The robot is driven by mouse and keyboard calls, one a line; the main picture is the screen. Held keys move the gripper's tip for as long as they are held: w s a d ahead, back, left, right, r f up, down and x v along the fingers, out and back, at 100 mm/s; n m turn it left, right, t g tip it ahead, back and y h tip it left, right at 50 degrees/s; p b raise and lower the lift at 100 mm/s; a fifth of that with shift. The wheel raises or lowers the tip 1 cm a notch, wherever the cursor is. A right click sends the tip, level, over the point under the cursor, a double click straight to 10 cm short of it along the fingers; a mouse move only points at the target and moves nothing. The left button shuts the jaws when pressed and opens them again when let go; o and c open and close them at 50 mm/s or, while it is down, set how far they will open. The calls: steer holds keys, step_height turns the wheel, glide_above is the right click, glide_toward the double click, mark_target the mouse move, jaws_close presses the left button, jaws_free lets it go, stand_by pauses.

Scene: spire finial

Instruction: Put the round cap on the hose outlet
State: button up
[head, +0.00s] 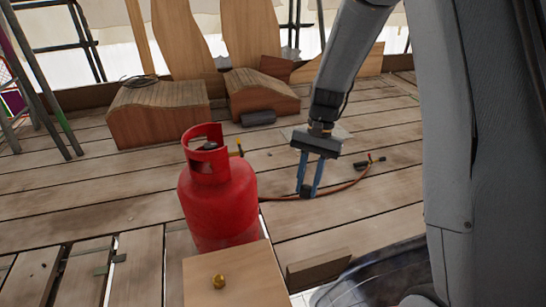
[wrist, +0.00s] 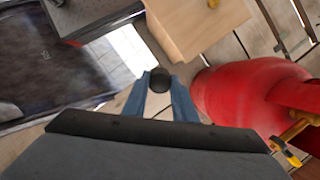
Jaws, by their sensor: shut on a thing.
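My gripper (head: 307,190) has two blue fingers pointing down over the planks, right of the red gas cylinder (head: 215,200). The fingers are shut on a small dark round cap (wrist: 159,80), held at their tips. The cylinder stands upright and also shows at the right of the wrist view (wrist: 255,92). A yellow fitting (head: 240,147) sticks out at its collar; it shows in the wrist view too (wrist: 292,135). An orange hose (head: 345,186) lies on the planks behind the gripper. I cannot tell which part is the hose outlet. The cap is apart from the cylinder.
A black torch-like tool (head: 370,161) lies at the hose's end. Wooden pieces (head: 158,110) and a dark roll (head: 258,118) lie behind. Planks on the right are mostly clear.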

steer(key=w+a+f+m+y+b, duration=0.35)
steer(key=w+y+b, duration=0.3)
steer(key=w, duration=0.25)
steer(key=w+a+f+m+y+b, duration=0.3)
steer(key=w+a+m+y+b, duration=0.25)
steer(key=w+b, duration=0.35)
steer(key=w+d+r+y+b, duration=0.1)
steer(key=w+y+b, duration=0.2)
steer(key=w, duration=0.4)
steer(key=shift+w+d+r+b, duration=0.25)
steer(key=shift+d+b, duration=0.1)
steer(key=shift+b, duration=0.2)
steer(key=shift+a+f, duration=0.1)
steer(key=shift+s+a+p, duration=0.1)
steer(key=shift+s+a, duration=0.1)
steer(key=shift+a, duration=0.7)
steer(key=shift+s+a+p, duration=0.15)
steer(key=shift+s+a, duration=0.05)
steer(key=shift+a, duration=0.75)
steer(key=shift+s+a+p, duration=0.1)
steer(key=shift+s+a, duration=0.1)
steer(key=shift+a, duration=0.7)
steer(key=shift+p, duration=0.85)
steer(key=shift+s+a, duration=0.1)
steer(key=shift+a, duration=0.4)
